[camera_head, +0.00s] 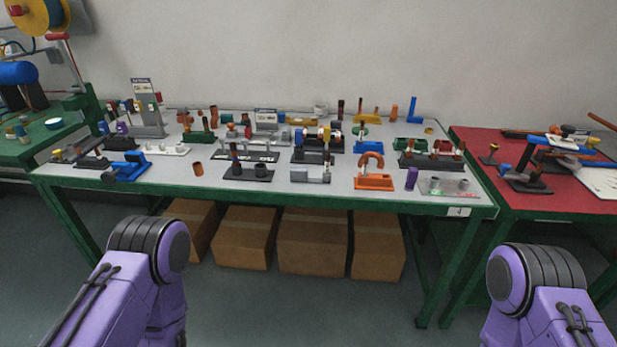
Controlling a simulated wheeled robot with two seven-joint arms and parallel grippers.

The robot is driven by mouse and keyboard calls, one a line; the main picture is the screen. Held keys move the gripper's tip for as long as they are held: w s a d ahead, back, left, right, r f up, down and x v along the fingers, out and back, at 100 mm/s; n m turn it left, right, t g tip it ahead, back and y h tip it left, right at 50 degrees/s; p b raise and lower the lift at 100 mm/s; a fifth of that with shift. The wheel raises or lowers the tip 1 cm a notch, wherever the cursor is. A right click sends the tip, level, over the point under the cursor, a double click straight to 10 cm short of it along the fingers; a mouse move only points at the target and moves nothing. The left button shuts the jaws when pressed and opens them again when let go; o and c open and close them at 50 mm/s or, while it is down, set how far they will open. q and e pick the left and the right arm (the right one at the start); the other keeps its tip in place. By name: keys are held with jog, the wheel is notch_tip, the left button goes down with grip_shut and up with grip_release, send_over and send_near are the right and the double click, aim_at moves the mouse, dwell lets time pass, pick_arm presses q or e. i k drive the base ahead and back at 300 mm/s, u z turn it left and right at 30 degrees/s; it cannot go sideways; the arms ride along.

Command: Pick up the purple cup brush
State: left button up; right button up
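A small upright purple cylinder (411,178) stands near the front right edge of the grey-topped table (225,190). It may be the purple cup brush, but it is too small to tell for certain. A smaller purple piece (122,128) sits at the left end of the same table among other parts. My purple arm links show at the lower left and lower right, well in front of the table. Neither gripper is in view.
An orange stand (374,182) is left of the purple cylinder, and a clear plate with small parts (447,186) is right of it. Several fixtures crowd the tabletop. Cardboard boxes (313,242) sit underneath. A red-topped table (560,196) adjoins on the right.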

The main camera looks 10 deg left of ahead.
aim_at(411, 175)
jog(key=u, duration=0.45)
jog(key=i, duration=0.65)
jog(key=u, duration=0.2)
